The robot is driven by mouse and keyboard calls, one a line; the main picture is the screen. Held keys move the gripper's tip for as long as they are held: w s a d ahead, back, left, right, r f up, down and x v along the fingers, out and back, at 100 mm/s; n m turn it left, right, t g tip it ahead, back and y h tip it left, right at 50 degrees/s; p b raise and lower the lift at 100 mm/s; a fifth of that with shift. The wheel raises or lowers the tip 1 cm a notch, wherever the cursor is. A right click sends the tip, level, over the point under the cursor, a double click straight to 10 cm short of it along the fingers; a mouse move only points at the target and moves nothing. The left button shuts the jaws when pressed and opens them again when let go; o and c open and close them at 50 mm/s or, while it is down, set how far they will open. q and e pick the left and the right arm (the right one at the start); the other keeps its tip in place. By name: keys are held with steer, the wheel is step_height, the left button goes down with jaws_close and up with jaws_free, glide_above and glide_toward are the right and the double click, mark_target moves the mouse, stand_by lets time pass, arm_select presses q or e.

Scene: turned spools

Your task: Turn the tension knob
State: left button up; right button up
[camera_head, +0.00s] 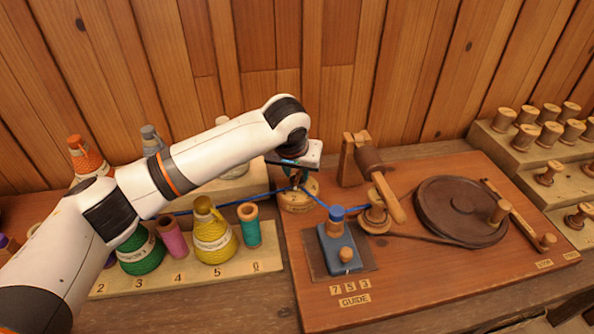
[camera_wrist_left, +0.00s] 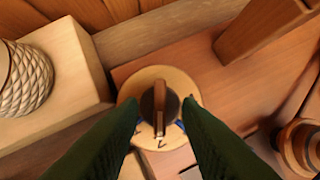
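The tension knob is a dark round knob with a raised brown bar (camera_wrist_left: 159,98) on a pale round wooden dial (camera_wrist_left: 143,78). The bar points toward the lower edge of the left wrist view, near a mark on the dial. In the head view the dial (camera_head: 298,203) sits at the board's left rear, and my gripper hides most of the knob. My left gripper (camera_head: 294,178) is over the dial. In the left wrist view its dark fingers (camera_wrist_left: 162,107) are apart, one on each side of the knob, with space between them and the bar. My right gripper is not in view.
Blue thread runs past the dial to a blue guide block (camera_head: 340,252). A brown wheel (camera_head: 461,211) and a wooden post (camera_head: 352,160) stand on the board (camera_head: 420,288). Numbered spool racks (camera_head: 185,278) are at left; a stepped spool stand (camera_head: 512,150) is at right.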

arm_select(q)
steer(key=shift+w+f, duration=0.15)
steer(key=shift+f, duration=0.2)
steer(key=shift+c, duration=0.5)
jaws_close()
